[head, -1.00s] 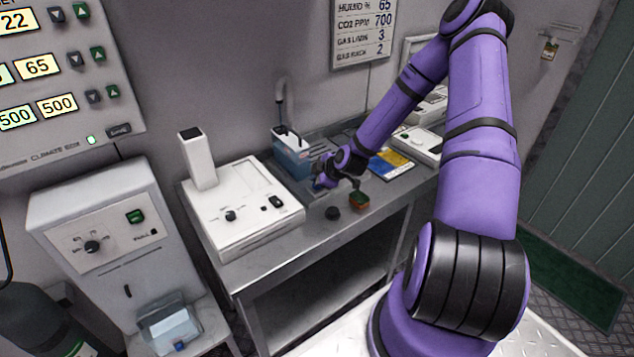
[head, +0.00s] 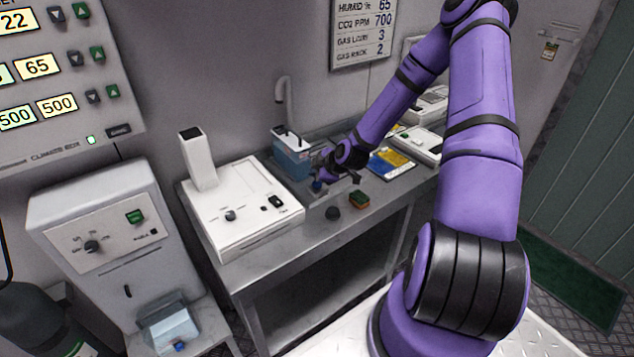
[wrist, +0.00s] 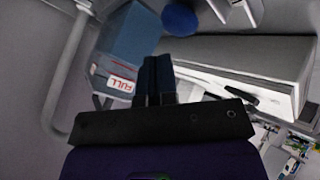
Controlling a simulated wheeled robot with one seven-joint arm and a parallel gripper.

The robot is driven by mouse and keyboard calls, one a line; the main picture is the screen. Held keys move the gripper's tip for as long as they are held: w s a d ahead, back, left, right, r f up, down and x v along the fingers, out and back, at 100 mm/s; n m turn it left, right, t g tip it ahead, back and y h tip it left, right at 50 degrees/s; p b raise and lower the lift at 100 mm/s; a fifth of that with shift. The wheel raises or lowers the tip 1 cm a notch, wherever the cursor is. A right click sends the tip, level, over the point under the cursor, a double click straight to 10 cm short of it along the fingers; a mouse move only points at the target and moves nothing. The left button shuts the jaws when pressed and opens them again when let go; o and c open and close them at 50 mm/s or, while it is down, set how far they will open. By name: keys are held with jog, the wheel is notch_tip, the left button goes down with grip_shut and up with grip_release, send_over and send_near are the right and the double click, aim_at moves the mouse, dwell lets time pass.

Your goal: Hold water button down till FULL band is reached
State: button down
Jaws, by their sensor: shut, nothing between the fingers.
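The water tank (head: 291,161) is a clear container with blue content, standing under a grey spout at the back of the bench. It also shows in the wrist view (wrist: 104,78), with a red-on-white FULL band (wrist: 121,85) on its side. A round blue button (head: 317,186) sits in front of the tank and also shows in the wrist view (wrist: 180,20). My gripper (wrist: 158,62) is shut and empty, its dark fingers close to the button. In the wrist view the button lies just beyond the fingertips. I cannot tell if they touch, nor the exact water level against the band.
A white instrument (head: 240,208) stands left of the tank on the steel bench (head: 310,228). A blue and yellow card (head: 391,162) lies right of my wrist.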

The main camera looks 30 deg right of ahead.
jog(key=shift+r, duration=2.5)
notch_tip(320, 180, up, 12)
jog(key=m+g+h, duration=0.2)
jog(key=g, duration=0.1)
send_over(316, 183)
jog(key=s+a, duration=0.4)
jog(key=s, duration=0.1)
jog(key=s+a+r+m+h, duration=0.1)
jog(key=s+a+r+m, duration=0.1)
jog(key=s+r, duration=0.3)
jog(key=s+a+r+m+h, duration=0.1)
jog(key=s+a+r, duration=0.2)
jog(key=r, duration=0.5)
jog(key=s+a+r+m, duration=0.2)
jog(key=s+r, duration=0.1)
jog(key=s, duration=0.4)
jog(key=s+a+r+m+y, duration=0.1)
jog(key=s+r+m, duration=0.1)
jog(key=s+r, duration=0.2)
jog(key=s+a+r+m, duration=0.2)
jog(key=s+r, duration=0.2)
jog(key=s, duration=0.6)
jog(key=shift+a+m+g+y, duration=0.35)
jog(key=shift+m+g+y, duration=0.05)
